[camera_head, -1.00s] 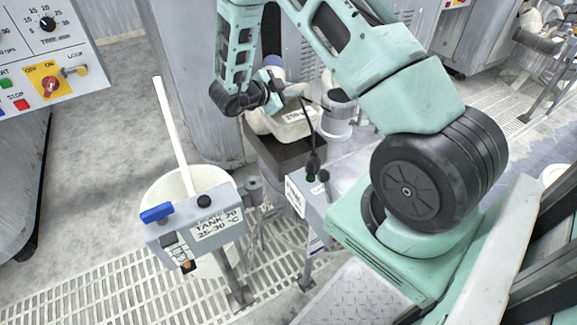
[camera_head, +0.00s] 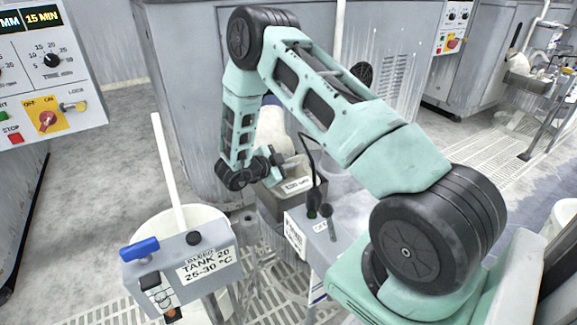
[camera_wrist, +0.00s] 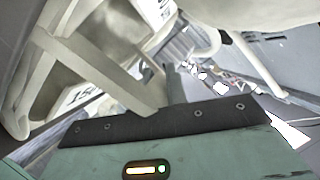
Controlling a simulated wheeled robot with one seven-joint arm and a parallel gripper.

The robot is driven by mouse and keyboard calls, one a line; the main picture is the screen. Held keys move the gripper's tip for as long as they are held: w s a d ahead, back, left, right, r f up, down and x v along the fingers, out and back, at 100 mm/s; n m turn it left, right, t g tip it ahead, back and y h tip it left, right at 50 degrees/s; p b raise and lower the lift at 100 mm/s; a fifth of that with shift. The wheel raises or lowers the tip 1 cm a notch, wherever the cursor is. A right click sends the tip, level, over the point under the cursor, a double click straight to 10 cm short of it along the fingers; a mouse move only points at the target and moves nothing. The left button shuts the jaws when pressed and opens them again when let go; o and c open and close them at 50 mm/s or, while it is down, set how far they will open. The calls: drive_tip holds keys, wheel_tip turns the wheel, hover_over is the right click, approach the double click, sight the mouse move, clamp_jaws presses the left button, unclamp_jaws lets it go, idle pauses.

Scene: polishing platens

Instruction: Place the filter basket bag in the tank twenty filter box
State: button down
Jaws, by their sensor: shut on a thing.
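The filter basket bag (camera_head: 298,187) is cream with a printed label. Its label shows inside the opening of an open grey filter box (camera_head: 283,207), so it sits at least partly in it. My gripper (camera_head: 277,163) is shut on the bag, just above the box. In the wrist view, the bag's pale frame and straps (camera_wrist: 95,65) run close over the gripper, and part of a label shows at the left. My fingertips and the bag's bottom are hidden. The "TANK 20 25-30 °C" sign (camera_head: 207,265) is on a grey control box at the front left.
A white bucket (camera_head: 160,228) with a long white rod (camera_head: 168,160) stands behind the sign. A second grey control box (camera_head: 308,238) with a black cable is just in front of the filter box. A timer panel (camera_head: 45,80) is at upper left.

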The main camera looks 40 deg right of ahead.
drive_tip(key=c, duration=1.4)
unclamp_jaws()
drive_tip(key=shift+f, duration=0.15)
